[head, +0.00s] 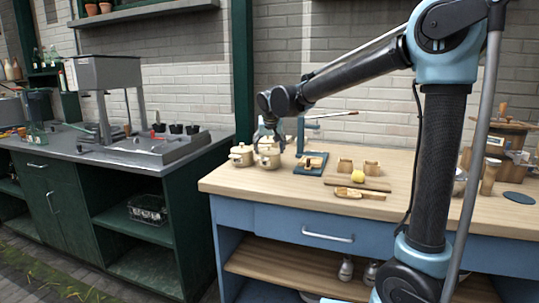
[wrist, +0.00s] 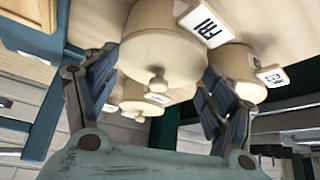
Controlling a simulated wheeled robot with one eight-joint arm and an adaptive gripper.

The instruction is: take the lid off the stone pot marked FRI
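The stone pot marked FRI (wrist: 165,22) is cream-coloured and fills the top middle of the wrist view, its white label tilted. Its lid (wrist: 160,58) is on, with a small round knob (wrist: 158,82) facing my camera. My gripper (wrist: 160,64) is open, one finger on each side of the lid, with a gap around the knob. Whether a finger touches the lid I cannot tell. In the head view my gripper (head: 268,134) hangs over the cream pots at the left end of the wooden bench; the labels are too small to read there.
Another lidded pot (wrist: 240,66) stands close beside my right finger, and one more (wrist: 145,98) is beyond. A blue stand (head: 311,162) is right of the pots. A board (head: 358,183) and wooden scoop (head: 360,193) lie farther right. The bench front (head: 285,199) is clear.

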